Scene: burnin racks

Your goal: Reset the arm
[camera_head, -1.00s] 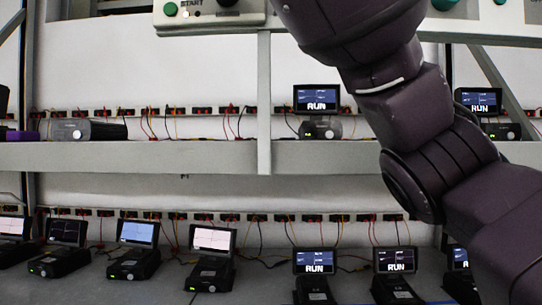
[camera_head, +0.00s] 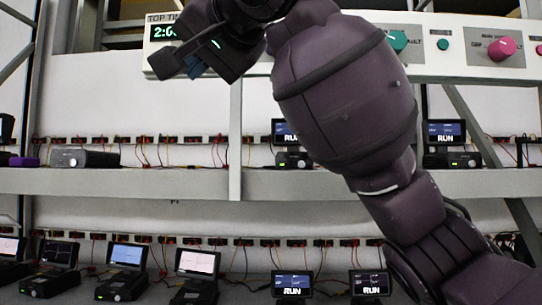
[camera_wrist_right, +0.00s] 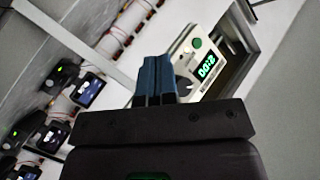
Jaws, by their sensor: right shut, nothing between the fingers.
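My right arm crosses the head view from the lower right up to the top. Its gripper (camera_head: 194,68) is at the upper left, in front of the control panel (camera_head: 455,50) with the green timer display. In the right wrist view the two blue fingers (camera_wrist_right: 154,80) are pressed together with nothing between them. The panel also shows in the wrist view (camera_wrist_right: 195,55), beyond the fingertips. The gripper appears clear of the panel, though the gap is hard to judge. My left gripper is not in view.
A grey shelf (camera_head: 120,181) carries devices, including one with a RUN screen (camera_head: 444,133). Several devices with lit screens, such as this one (camera_head: 127,256), stand on the lower level. Wires hang along the back. The panel has green and pink knobs (camera_head: 502,48).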

